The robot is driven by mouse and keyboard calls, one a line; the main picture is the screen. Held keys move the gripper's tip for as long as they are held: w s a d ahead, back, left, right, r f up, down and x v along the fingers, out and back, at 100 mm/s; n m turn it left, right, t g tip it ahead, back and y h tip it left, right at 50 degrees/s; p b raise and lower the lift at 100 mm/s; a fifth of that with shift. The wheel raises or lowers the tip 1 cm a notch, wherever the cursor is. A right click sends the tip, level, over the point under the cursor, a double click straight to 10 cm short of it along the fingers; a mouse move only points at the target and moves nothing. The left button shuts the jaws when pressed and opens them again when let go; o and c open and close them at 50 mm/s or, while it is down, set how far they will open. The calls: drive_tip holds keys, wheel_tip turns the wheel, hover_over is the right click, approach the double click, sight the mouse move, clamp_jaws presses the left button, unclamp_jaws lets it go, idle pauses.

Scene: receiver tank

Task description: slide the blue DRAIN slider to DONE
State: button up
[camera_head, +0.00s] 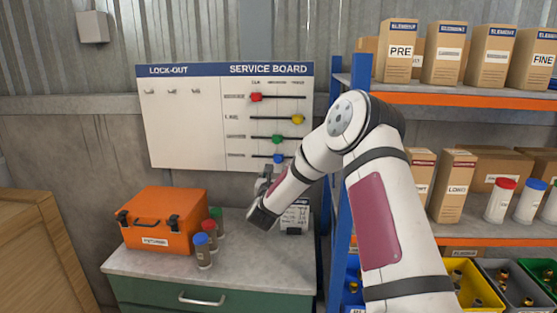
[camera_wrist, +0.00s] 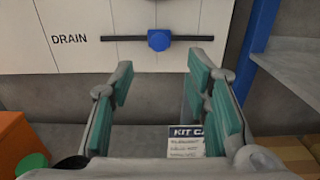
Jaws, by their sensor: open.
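The blue DRAIN slider (camera_wrist: 159,40) sits near the middle of its dark horizontal rail (camera_wrist: 195,38), with the word DRAIN printed to its left. In the head view the blue slider (camera_head: 278,158) is on the lowest row of the white service board (camera_head: 190,130). My gripper (camera_wrist: 161,75) is open and empty, its green-padded fingers apart below the slider in the wrist view. The slider shows above the gap between the fingertips, and no contact is visible. In the head view my gripper (camera_head: 268,180) is just below the board, partly hidden by my arm.
Red (camera_head: 256,97), yellow (camera_head: 298,119) and green (camera_head: 277,139) sliders sit on the rows above. Below are an orange case (camera_head: 165,218), capped bottles (camera_head: 203,250) and a kit card (camera_wrist: 186,142) on the counter. A blue shelf post (camera_wrist: 258,40) stands right of the board.

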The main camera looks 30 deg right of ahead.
sight(278, 160)
drive_tip(key=b+x, duration=0.1)
drive_tip(key=x, duration=1.2)
drive_tip(key=shift+w, duration=0.1)
